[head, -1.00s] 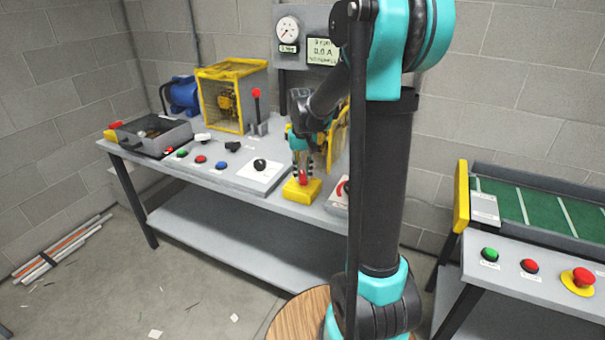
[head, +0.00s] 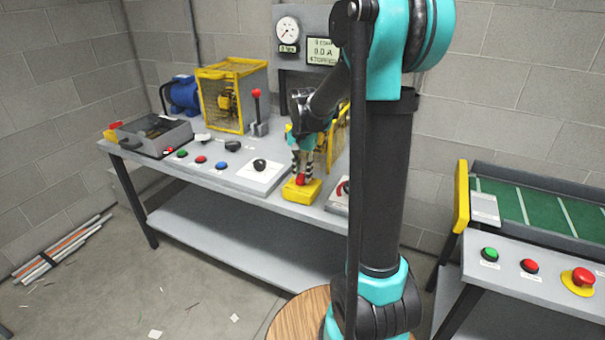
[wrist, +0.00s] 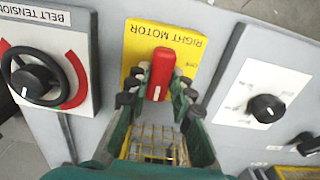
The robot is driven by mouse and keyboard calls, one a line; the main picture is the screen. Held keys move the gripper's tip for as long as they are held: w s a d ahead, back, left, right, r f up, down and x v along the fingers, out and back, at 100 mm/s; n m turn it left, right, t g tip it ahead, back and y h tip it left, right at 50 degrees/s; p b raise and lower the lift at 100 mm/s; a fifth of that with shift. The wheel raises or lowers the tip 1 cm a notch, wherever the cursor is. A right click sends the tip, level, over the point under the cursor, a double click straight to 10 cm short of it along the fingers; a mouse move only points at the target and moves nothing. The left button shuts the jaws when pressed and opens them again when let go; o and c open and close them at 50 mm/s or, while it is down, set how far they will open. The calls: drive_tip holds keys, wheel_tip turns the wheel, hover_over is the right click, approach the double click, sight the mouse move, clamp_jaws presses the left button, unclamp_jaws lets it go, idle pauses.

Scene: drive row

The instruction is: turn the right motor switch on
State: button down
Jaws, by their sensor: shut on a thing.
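The right motor switch is a red handle (wrist: 161,72) on a yellow plate (wrist: 190,55) lettered RIGHT MOTOR, which appears upside down in the wrist view. In the head view its yellow box (head: 298,195) sits at the front of the workbench, with the red handle on top. My gripper (wrist: 158,97) is shut on the red handle, one finger on each side of it. The handle points roughly along the line from the lettering toward my gripper. The fingers partly cover its lower end and the plate's markings.
A belt tension dial with a black handwheel (wrist: 32,80) lies left of the plate in the wrist view; a black knob on a white plate (wrist: 264,108) lies right. A display (head: 322,51) appears to read 0 rpm, 0.0 A, stopped. A yellow cage (head: 222,97) and red-topped lever (head: 257,110) stand behind.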

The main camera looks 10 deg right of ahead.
sight(303, 175)
idle(0.4)
drive_tip(key=c, duration=1.3)
unclamp_jaws()
wheel_tip(303, 175, up, 12)
drive_tip(key=shift+r, duration=0.1)
drive_tip(key=s+d+f+n+t, duration=0.1)
drive_tip(key=s+f+n, duration=0.1)
drive_tip(key=s+f, duration=0.4)
drive_tip(key=s+d+f+n+t, duration=0.1)
drive_tip(key=s+f+n, duration=0.1)
drive_tip(key=s+f, duration=0.4)
drive_tip(key=s+d+f+n+t, duration=0.2)
drive_tip(key=s+f, duration=0.4)
drive_tip(key=s, duration=0.4)
drive_tip(key=shift+s+f+n, duration=0.1)
drive_tip(key=shift+f+n, duration=0.15)
drive_tip(key=shift+n, duration=0.35)
